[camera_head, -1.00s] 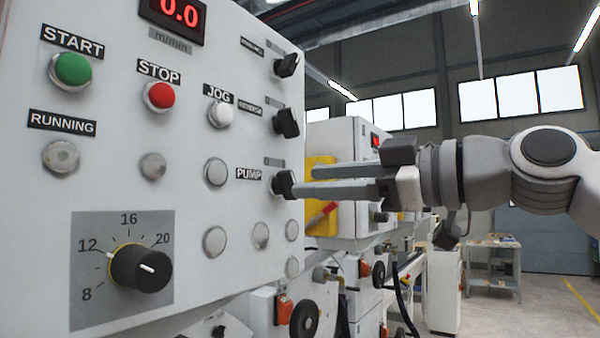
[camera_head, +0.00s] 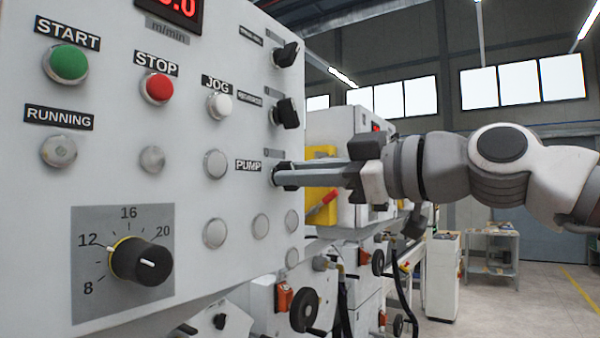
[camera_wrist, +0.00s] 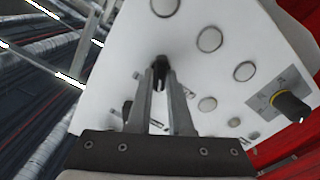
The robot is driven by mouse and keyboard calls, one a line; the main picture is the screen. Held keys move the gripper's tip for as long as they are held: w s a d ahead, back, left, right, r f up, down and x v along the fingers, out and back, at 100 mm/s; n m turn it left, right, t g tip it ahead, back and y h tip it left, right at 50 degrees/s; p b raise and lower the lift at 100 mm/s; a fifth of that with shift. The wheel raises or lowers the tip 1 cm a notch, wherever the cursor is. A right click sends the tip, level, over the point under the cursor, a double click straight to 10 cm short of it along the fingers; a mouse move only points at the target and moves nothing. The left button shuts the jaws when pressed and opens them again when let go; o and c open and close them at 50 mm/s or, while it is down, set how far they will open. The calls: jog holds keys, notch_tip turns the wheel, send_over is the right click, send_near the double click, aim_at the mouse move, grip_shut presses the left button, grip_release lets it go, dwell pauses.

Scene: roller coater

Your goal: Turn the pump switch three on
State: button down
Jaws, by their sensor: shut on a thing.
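The pump switch, a black knob (camera_head: 279,176) beside the PUMP label, sits on the right part of the white control panel (camera_head: 110,200). My gripper (camera_head: 287,175) reaches in from the right with its fingers at this knob, hiding most of it. In the wrist view the two long fingers of my gripper (camera_wrist: 160,75) close around the dark knob (camera_wrist: 161,63) at the panel face. The gripper is shut on the knob. The knob's exact angle is hard to tell behind the fingers.
Two more black knobs (camera_head: 286,54) (camera_head: 285,113) sit above the pump switch. A green START button (camera_head: 67,63), a red STOP button (camera_head: 157,87), a white JOG button (camera_head: 220,105) and a dial (camera_head: 140,262) are on the panel. Behind stands another machine (camera_head: 340,125).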

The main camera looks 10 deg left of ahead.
jog(key=shift+m, duration=0.3)
jog(key=m+b, duration=0.2)
jog(key=m, duration=0.9)
jog(key=shift+w, duration=0.2)
jog(key=shift+m, duration=0.3)
dwell(0.4)
jog(key=c, duration=0.8)
grip_release()
jog(key=shift+d, duration=0.1)
